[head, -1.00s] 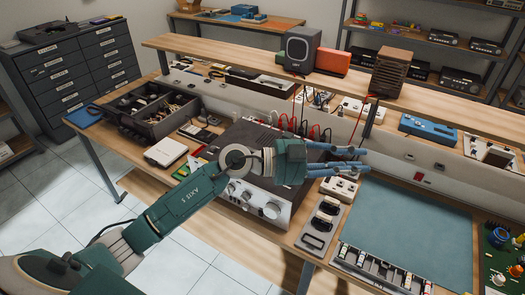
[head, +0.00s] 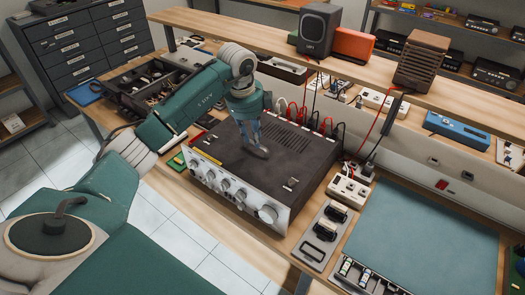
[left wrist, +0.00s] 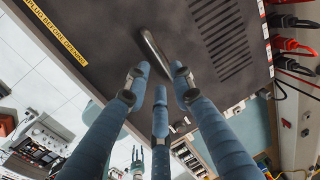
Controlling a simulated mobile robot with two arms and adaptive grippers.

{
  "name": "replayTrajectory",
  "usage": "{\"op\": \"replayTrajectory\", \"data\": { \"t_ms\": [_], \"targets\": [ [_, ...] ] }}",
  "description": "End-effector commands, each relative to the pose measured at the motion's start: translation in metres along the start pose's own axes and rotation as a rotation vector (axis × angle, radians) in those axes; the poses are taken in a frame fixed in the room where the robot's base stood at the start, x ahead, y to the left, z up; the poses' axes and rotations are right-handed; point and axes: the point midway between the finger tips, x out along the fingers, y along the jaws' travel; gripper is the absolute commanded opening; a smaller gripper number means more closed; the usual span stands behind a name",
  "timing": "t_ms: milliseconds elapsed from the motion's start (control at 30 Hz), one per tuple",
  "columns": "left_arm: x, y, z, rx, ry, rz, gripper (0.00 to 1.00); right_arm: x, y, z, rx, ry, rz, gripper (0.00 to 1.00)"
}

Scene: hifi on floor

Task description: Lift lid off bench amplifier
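The bench amplifier (head: 238,190) stands on the workbench, with a silver front panel of knobs. Its dark grey lid (head: 300,158) is seated flat on it and has vent slots and a yellow warning label (left wrist: 56,32). A slim bar handle (left wrist: 153,46) lies on the lid in the left wrist view. My left gripper (head: 255,145) points down over the lid at the handle. Its three blue fingers (left wrist: 158,80) are spread apart around the handle; contact cannot be told. A small teal pronged shape (left wrist: 137,158), perhaps my right gripper, shows far off; its state is unclear.
Red and black cables (head: 325,125) rise behind the amplifier. A parts tray (head: 140,95) is at the left. A raised shelf (head: 350,62) with speakers runs along the back. A power strip (head: 348,188) is at the right, and a clear teal mat (head: 425,240) lies beyond it.

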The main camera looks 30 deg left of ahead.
Motion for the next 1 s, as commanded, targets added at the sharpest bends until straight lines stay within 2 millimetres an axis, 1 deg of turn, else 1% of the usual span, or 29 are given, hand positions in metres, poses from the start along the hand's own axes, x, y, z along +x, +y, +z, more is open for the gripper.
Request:
{"op": "replayTrajectory", "data": {
  "t_ms": [33, 67, 133, 167, 300, 367, 400, 467, 667, 700, 800, 1000],
  "targets": [
    [0.006, 0.0, -0.001, 0.0, 0.001, -0.002, 0.24, 0.005, -0.001, 0.004, 0.0, -0.003, 0.0, 0.4],
    [0.007, 0.0, -0.001, 0.0, 0.002, -0.002, 0.24, 0.006, 0.0, 0.003, -0.001, -0.003, 0.0, 0.4],
    [0.013, 0.0, -0.001, 0.001, 0.002, -0.002, 0.24, 0.01, 0.001, -0.005, -0.001, 0.009, 0.002, 0.4],
    [0.016, 0.001, -0.001, 0.001, 0.002, -0.002, 0.24, 0.013, 0.003, -0.012, -0.001, 0.019, 0.003, 0.4],
    [0.041, 0.004, 0.0, 0.001, 0.002, -0.001, 0.24, 0.031, 0.009, -0.049, -0.002, 0.075, 0.01, 0.4],
    [0.051, 0.004, -0.001, 0.002, 0.004, -0.001, 0.24, 0.038, 0.011, -0.059, -0.003, 0.09, 0.013, 0.4],
    [0.055, 0.003, -0.001, 0.002, 0.004, -0.001, 0.24, 0.042, 0.012, -0.06, -0.003, 0.092, 0.014, 0.4],
    [0.058, 0.003, -0.001, 0.002, 0.003, -0.001, 0.24, 0.044, 0.013, -0.057, -0.003, 0.086, 0.015, 0.4],
    [0.056, 0.002, 0.0, 0.002, 0.001, -0.002, 0.24, 0.042, 0.01, -0.034, -0.003, 0.052, 0.011, 0.4],
    [0.056, 0.002, 0.0, 0.002, 0.001, -0.002, 0.19, 0.042, 0.009, -0.03, -0.003, 0.047, 0.01, 0.4],
    [0.056, 0.002, 0.0, 0.002, 0.001, -0.002, 0.0, 0.043, 0.008, -0.024, -0.003, 0.038, 0.009, 0.4],
    [0.053, 0.0, 0.001, 0.001, 0.001, -0.008, 0.0, 0.042, 0.008, -0.025, -0.003, 0.039, 0.009, 0.4]
  ]
}}
